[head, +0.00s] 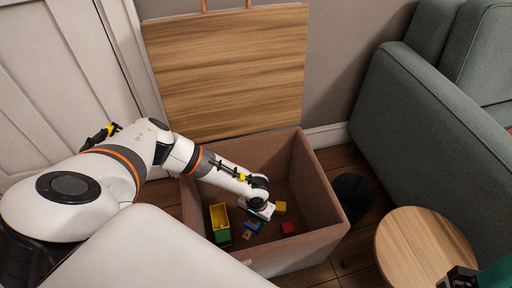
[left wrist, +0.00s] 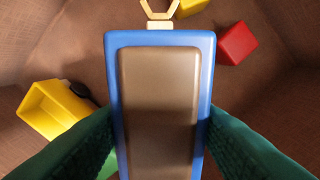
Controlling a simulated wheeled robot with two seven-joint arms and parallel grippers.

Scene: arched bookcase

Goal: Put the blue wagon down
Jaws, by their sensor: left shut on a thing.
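The blue wagon (left wrist: 206,70) fills the middle of the left wrist view. It has a blue rim, a brown bed and a yellow ring-shaped hitch at its far end. The green fingers of my left gripper (left wrist: 160,140) are shut on its two sides. In the head view, my left gripper (head: 261,210) reaches down into the brown toy box (head: 325,225). There the blue wagon (head: 253,225) shows only in part beneath the gripper, low in the box. I cannot tell whether it touches the box floor.
In the box, a yellow-and-green toy wagon (head: 219,217) lies left, a yellow block (head: 280,208) and a red block (head: 288,228) right. A wooden panel (head: 225,75) stands behind. A round wooden table (head: 425,250) and green sofa (head: 425,130) are to the right.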

